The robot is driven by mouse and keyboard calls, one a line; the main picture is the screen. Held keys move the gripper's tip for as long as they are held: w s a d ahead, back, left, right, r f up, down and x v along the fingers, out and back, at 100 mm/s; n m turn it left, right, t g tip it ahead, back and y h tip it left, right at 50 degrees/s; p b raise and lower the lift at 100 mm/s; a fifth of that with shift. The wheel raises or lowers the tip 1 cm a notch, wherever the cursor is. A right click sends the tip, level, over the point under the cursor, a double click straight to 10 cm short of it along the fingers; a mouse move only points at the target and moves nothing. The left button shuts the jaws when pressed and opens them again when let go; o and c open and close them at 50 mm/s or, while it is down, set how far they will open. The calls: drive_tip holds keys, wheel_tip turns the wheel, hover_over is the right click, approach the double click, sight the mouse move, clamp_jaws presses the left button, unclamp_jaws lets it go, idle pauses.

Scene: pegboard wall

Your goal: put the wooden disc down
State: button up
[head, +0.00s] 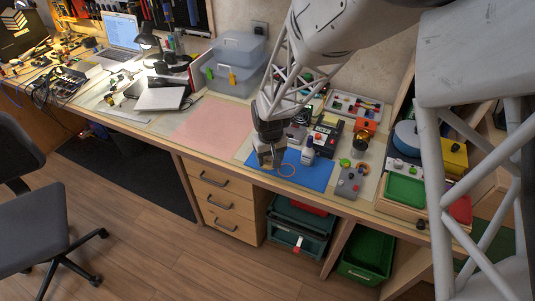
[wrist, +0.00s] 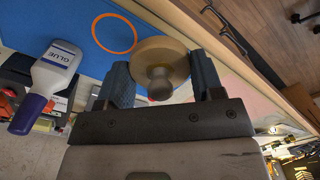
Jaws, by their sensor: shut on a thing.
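The wooden disc (wrist: 172,52), round and tan with a small knob, is between the two fingers of my gripper (wrist: 161,72) in the wrist view. The gripper is shut on it. In the head view my gripper (head: 268,158) is over the left front part of the blue mat (head: 318,177), near the bench's front edge. The disc is too small and covered there to make out clearly. An orange ring outline (head: 287,170) lies on the mat just right of the gripper; it also shows in the wrist view (wrist: 114,33), beside the disc. The disc is apart from the ring in both pictures.
A white glue bottle (wrist: 55,72) with a purple cap is near the gripper. A pink mat (head: 212,129) lies clear to the left. A black device (head: 325,138) stands behind the blue mat. A grey box (head: 348,183) with coloured parts is to the right.

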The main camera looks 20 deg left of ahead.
drive_tip(key=shift+w+a+f, duration=0.2)
drive_tip(key=shift+w+a, duration=1.2)
drive_tip(key=shift+w, duration=0.3)
drive_tip(key=shift+f, duration=1.75)
drive_tip(key=shift+f, duration=0.15)
drive_tip(key=o, duration=0.9)
wheel_tip(320, 180, up, 12)
